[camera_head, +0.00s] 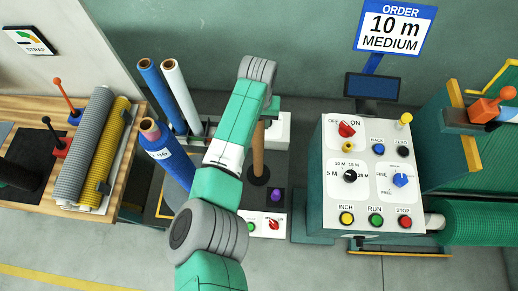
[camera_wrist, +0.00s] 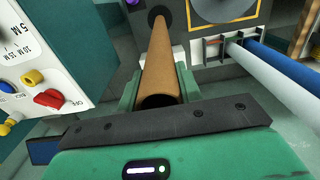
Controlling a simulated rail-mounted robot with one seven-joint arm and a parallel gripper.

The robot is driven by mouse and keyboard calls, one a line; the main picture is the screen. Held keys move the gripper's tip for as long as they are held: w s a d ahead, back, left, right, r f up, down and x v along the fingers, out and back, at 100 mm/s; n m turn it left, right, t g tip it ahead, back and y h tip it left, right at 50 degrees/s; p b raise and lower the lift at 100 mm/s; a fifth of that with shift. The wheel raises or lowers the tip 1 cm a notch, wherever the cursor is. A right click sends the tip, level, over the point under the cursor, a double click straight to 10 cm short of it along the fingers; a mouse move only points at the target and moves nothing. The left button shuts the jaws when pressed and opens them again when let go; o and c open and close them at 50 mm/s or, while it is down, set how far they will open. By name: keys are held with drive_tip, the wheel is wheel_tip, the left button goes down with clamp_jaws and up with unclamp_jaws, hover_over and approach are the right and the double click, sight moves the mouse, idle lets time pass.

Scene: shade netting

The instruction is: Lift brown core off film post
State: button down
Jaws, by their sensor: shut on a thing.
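The brown core (camera_head: 258,152) is a plain cardboard tube standing upright over a dark round base (camera_head: 258,177) in the head view. In the wrist view the brown core (camera_wrist: 164,55) runs from its near open end, close to my palm, down to the black round base (camera_wrist: 156,16). My gripper (camera_wrist: 160,88) is shut on the core near its upper end, with one green finger on each side. The post is hidden inside the core. I cannot tell whether the core's lower end touches the base. My arm hides the core's top in the head view.
Blue and white rolls (camera_head: 174,92) and a blue wrapped roll (camera_head: 166,152) stand left of my arm. A control panel (camera_head: 371,214) stands at right under an order sign reading 10 m MEDIUM (camera_head: 394,27). A wooden bench (camera_head: 25,195) with mesh rolls is far left.

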wheel_tip(320, 180, up, 10)
drive_tip(key=p, duration=0.9)
drive_tip(key=shift+r, duration=0.15)
idle(0.3)
idle(0.4)
drive_tip(key=shift+r+p, duration=1.1)
drive_tip(key=shift+r, duration=0.9)
